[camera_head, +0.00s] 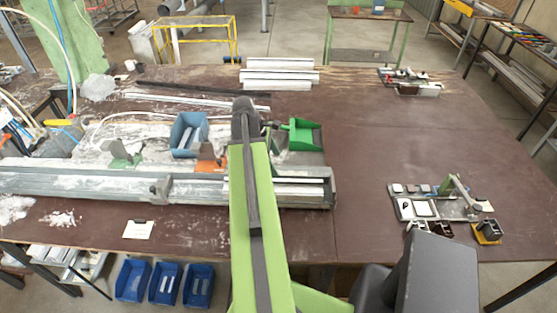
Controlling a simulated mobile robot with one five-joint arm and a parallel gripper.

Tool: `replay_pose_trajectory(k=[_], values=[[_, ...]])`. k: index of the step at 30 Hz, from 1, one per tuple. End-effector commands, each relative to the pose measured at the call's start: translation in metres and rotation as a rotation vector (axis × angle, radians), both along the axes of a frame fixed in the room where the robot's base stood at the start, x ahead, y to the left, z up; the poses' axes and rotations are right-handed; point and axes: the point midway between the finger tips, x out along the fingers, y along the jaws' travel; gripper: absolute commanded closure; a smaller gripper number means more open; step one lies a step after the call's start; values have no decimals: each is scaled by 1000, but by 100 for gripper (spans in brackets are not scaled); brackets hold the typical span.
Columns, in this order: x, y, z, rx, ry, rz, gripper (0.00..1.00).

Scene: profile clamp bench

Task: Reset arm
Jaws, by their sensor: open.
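My green arm rises from the bottom centre of the camera_head view, over the bench, and ends in a dark rounded joint at the top. My gripper and its fingertips do not show in this view. Dark grey parts at the lower right seem to be mine too. The brown bench (350,150) spreads under the arm. A long metal profile rail (100,183) with a dark clamp (160,188) runs along its left side, and the arm hides part of the rail's right end.
A blue bin (187,135) and a green bin (304,134) stand behind the rail. White profiles (278,74) lie at the back. A fixture plate (432,207) with small parts sits at the right front, and another fixture (408,79) is farther back. The bench between them is clear.

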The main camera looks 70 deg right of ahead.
Motion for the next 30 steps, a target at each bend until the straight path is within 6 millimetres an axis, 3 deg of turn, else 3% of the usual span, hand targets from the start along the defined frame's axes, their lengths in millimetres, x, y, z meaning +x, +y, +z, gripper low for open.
replay_pose_trajectory(k=[12,14,17,20,24,27,30], values=[[5,2,1,0,0,6,11],[19,9,-4,0,0,34,11],[70,36,-17,0,0,131,11],[137,90,-35,3,-4,276,11],[214,184,-58,23,-34,461,11],[255,260,-75,30,-78,528,11],[282,337,-90,41,-135,544,11]])
